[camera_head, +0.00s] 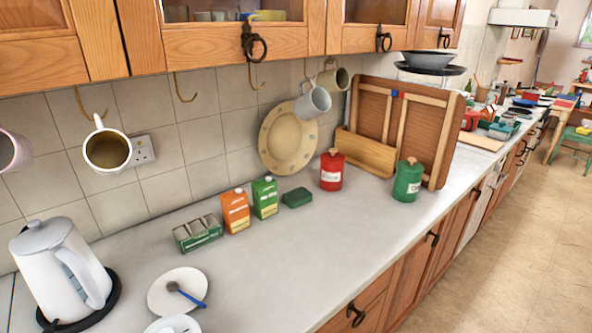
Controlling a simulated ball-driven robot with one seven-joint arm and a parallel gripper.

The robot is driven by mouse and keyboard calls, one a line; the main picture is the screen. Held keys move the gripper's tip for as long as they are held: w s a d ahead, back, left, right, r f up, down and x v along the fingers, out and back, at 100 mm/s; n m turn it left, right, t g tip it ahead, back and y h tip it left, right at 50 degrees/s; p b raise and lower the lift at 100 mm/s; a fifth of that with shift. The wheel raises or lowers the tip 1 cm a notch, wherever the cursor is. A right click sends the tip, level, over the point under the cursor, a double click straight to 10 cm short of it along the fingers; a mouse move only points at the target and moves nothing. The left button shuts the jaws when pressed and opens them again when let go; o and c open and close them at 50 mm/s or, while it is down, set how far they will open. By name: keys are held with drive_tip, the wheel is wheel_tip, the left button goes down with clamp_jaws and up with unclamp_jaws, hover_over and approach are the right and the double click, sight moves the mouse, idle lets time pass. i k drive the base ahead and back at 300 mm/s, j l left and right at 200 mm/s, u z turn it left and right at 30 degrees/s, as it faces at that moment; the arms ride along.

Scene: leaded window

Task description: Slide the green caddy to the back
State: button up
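A green lidded caddy (407,181) with a pale label and a wooden knob stands upright on the grey worktop (330,235). It is near the front edge, in front of the right end of a leaning wooden panel (372,121). A similar red caddy (332,170) stands to its left and farther back. A green open holder with compartments (198,234) sits farther left near the tiled wall; it is green too, but has no lid. My gripper is not in view.
An orange carton (236,211), a green carton (265,197) and a small dark green block (297,198) stand left of the red caddy. A white kettle (62,272) and plate (167,292) are at lower left. Mugs hang above. Worktop left of the green caddy is clear.

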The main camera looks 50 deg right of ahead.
sight(406, 185)
drive_tip(key=z, duration=1.25)
